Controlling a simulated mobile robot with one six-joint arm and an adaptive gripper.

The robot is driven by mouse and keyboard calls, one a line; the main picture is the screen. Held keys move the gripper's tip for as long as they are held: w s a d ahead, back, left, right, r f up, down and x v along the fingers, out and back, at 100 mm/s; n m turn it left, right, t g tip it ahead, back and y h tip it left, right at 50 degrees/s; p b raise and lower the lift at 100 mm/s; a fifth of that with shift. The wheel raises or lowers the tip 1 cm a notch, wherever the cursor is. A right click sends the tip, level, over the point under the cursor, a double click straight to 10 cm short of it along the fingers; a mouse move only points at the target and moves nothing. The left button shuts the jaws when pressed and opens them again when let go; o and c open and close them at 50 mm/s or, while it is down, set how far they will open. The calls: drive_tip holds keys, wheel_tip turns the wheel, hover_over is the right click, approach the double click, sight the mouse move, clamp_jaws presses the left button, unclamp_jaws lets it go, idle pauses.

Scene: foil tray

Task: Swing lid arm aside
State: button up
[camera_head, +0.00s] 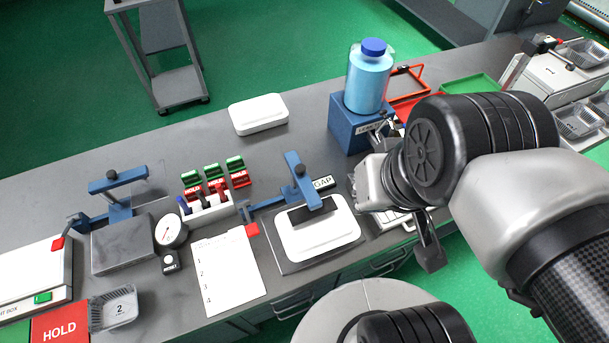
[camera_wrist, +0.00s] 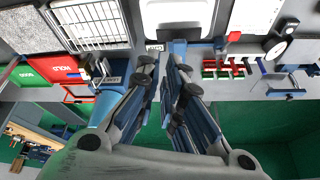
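The blue lid arm (camera_head: 308,190) stands on a fixture beside the GAP label (camera_head: 323,183). It reaches over a white tray (camera_head: 318,238), with a black pad (camera_head: 312,211) above the tray. A blue bar with a red end (camera_head: 252,230) runs left from its post. In the wrist view the fixture's blue post (camera_wrist: 178,47) shows just beyond my fingertips, and the white tray (camera_wrist: 178,12) lies behind it. My gripper (camera_wrist: 162,72) has its two fingers apart with nothing seen between them. In the head view my own arm hides most of the gripper.
A blue bottle (camera_head: 369,80) stands on a blue block (camera_head: 352,127) close to my arm. Left of the fixture are red and green clips (camera_head: 214,178), a dial gauge (camera_head: 170,231) and a numbered sheet (camera_head: 229,270). A white box (camera_head: 258,114) lies behind, with bare bench around it.

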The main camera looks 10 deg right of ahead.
drive_tip(key=o, duration=0.5)
drive_tip(key=w+m+p, duration=0.1)
drive_tip(key=w+m, duration=0.1)
drive_tip(key=m, duration=0.2)
drive_tip(key=w+a+r+m+g+y+p, duration=0.1)
drive_tip(key=w+m, duration=0.2)
drive_tip(key=m, duration=0.1)
drive_tip(key=w+r+m+y+p, duration=0.1)
drive_tip(key=w+m, duration=0.2)
drive_tip(key=m, duration=0.1)
drive_tip(key=shift+w+a+m+g+p, duration=0.2)
drive_tip(key=shift+m+g+p, duration=0.1)
drive_tip(key=shift+m+g, duration=0.1)
drive_tip(key=shift+o, duration=1)
drive_tip(key=w+f+m+y+p, duration=0.1)
drive_tip(key=w+m+p, duration=0.1)
drive_tip(key=w+m, duration=0.4)
drive_tip(key=m, duration=0.3)
drive_tip(key=shift+w+d+m+y, duration=0.15)
drive_tip(key=shift+d+m+y, duration=0.15)
drive_tip(key=m+b, duration=0.1)
drive_tip(key=b, duration=0.5)
approach(301, 167)
drive_tip(key=x, duration=0.8)
drive_tip(key=shift+c, duration=0.3)
clamp_jaws()
drive_tip(key=shift+g, duration=0.3)
